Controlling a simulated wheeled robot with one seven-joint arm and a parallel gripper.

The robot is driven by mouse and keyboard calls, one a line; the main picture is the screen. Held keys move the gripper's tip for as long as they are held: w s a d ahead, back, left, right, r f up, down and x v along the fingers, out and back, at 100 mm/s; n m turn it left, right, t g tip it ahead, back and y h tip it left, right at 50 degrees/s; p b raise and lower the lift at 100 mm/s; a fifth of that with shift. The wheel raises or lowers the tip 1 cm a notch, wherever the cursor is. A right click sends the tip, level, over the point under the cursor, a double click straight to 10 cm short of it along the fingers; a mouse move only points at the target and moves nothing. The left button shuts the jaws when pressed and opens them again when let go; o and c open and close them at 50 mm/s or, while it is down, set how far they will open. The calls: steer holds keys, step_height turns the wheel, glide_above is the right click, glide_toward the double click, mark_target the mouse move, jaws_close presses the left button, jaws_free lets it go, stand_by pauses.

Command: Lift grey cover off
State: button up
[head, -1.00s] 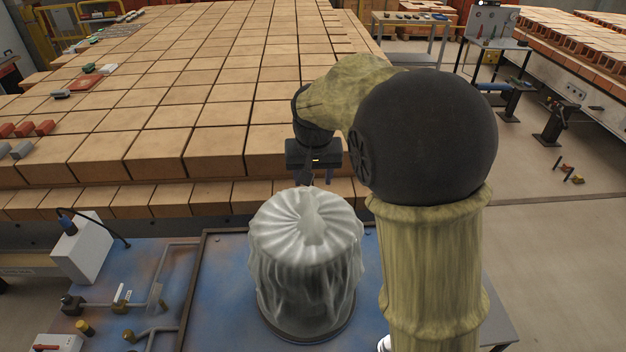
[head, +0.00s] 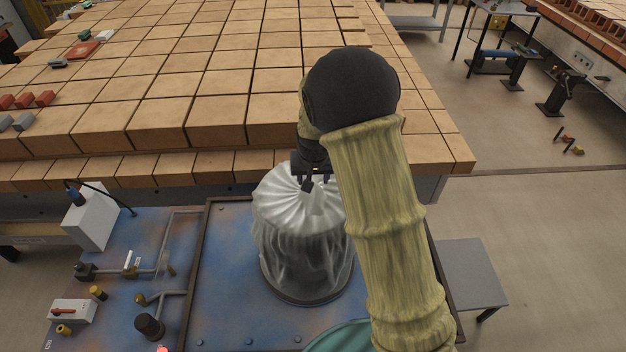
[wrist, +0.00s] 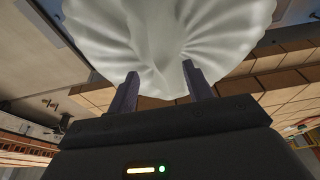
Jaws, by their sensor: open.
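The grey cover (head: 300,235) is a pleated, translucent cloth draped over a round form on the blue table, its folds gathered at the top centre. In the wrist view the cover (wrist: 165,35) fills the upper middle, its pleats running to the gathered centre. My gripper (head: 308,186) is at the top of the cover in the head view, partly hidden by my arm. In the wrist view my gripper (wrist: 158,82) is open, its two dark fingers apart and pointing at the gathered pleats. I cannot tell whether the fingers touch the cloth. What lies under the cover is only dimly visible.
The blue table (head: 225,270) has a raised dark rim. Left of the cover are pipe fittings (head: 150,270) and a white box (head: 90,215). A large stack of tan bricks (head: 220,110) stands close behind. Open floor (head: 540,240) lies at the right.

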steer(key=shift+p+x, duration=0.55)
steer(key=shift+x, duration=1.45)
steer(key=shift+c, duration=0.4)
